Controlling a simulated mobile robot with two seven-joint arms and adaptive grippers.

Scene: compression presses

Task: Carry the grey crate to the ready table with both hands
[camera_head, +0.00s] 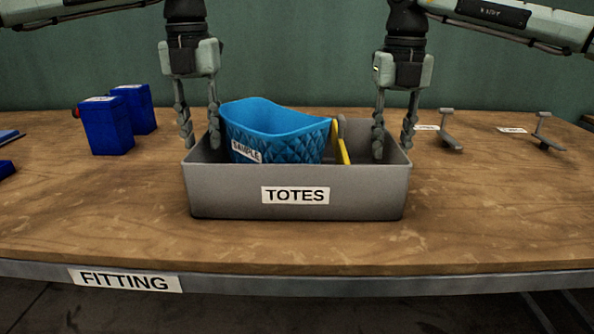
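The grey crate (230,199), labelled TOTES, stands level on the wooden table. It holds a blue quilted basket (290,141) labelled SAMPLE and a yellow-edged item (341,143). My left gripper (200,146) points down at the crate's left wall, one finger outside and one inside, with a gap between them. My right gripper (392,151) points down at the right wall in the same way, its fingers apart. Whether any finger touches the walls is unclear. No table marked ready is in view.
The table under the crate carries a FITTING label (125,280) on its front edge (300,285). Two blue containers (107,126) (137,108) stand to the left. Two small grey brackets (450,130) (546,132) stand to the right. The table in front of the crate is clear.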

